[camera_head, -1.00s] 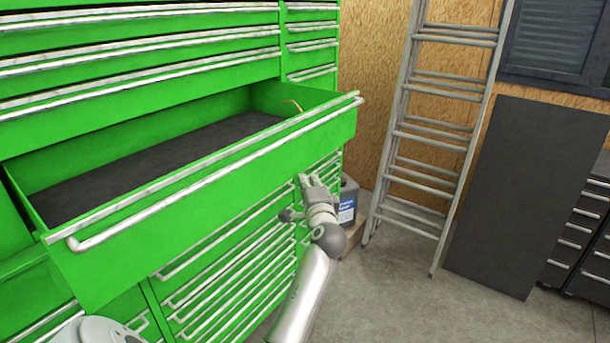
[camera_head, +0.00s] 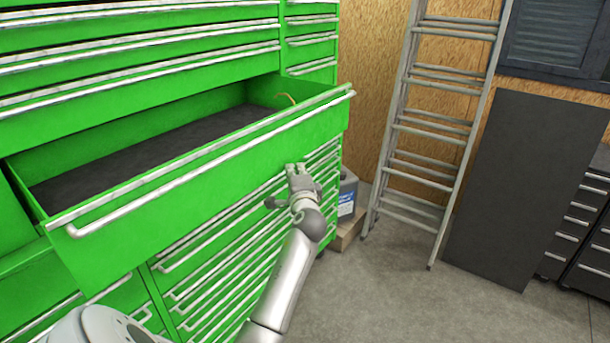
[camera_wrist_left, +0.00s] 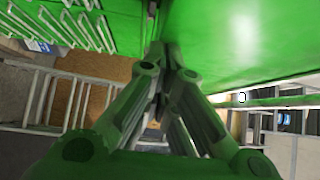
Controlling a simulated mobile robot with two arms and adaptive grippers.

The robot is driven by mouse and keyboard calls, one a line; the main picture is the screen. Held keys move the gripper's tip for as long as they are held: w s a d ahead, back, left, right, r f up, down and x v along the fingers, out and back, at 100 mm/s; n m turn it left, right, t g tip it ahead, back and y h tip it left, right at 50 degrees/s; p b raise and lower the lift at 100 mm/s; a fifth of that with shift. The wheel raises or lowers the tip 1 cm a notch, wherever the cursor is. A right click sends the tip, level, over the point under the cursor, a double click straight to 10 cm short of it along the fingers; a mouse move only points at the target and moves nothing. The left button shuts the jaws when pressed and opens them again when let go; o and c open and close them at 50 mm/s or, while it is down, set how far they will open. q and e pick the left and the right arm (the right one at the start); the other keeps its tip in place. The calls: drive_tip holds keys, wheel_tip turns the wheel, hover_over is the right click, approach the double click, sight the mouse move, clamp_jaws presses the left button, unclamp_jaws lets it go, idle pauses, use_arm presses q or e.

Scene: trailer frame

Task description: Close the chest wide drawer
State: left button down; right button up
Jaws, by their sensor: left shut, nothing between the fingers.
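The wide drawer (camera_head: 190,189) of the green chest (camera_head: 100,92) stands pulled out in the head view. It has a dark liner (camera_head: 150,158) and a long silver handle along its front. My left gripper (camera_head: 296,168) is shut and empty at the right part of the drawer front, by its lower edge. In the left wrist view its fingers (camera_wrist_left: 165,75) meet close to a green surface (camera_wrist_left: 240,40); whether they touch it I cannot tell. My right gripper is not in view.
Several shut drawers with silver handles (camera_head: 230,265) lie below the wide drawer. A container with a blue label (camera_head: 347,197) stands beside the chest. A ladder (camera_head: 400,130) and a dark panel (camera_head: 525,190) lean at the wall. The grey floor (camera_head: 400,290) at front right is clear.

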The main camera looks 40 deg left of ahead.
use_arm(q)
drive_tip(key=a, duration=0.4)
drive_tip(key=s+a, duration=0.1)
drive_tip(key=a, duration=0.6)
drive_tip(key=shift+s+a+r, duration=0.15)
drive_tip(key=shift+s+a, duration=0.1)
drive_tip(key=shift+a, duration=0.15)
drive_tip(key=a, duration=0.4)
drive_tip(key=s+a+b, duration=0.1)
drive_tip(key=a, duration=0.3)
drive_tip(key=a+b, duration=0.1)
drive_tip(key=a, duration=0.3)
drive_tip(key=shift+s+a, duration=0.2)
drive_tip(key=shift+a, duration=1.05)
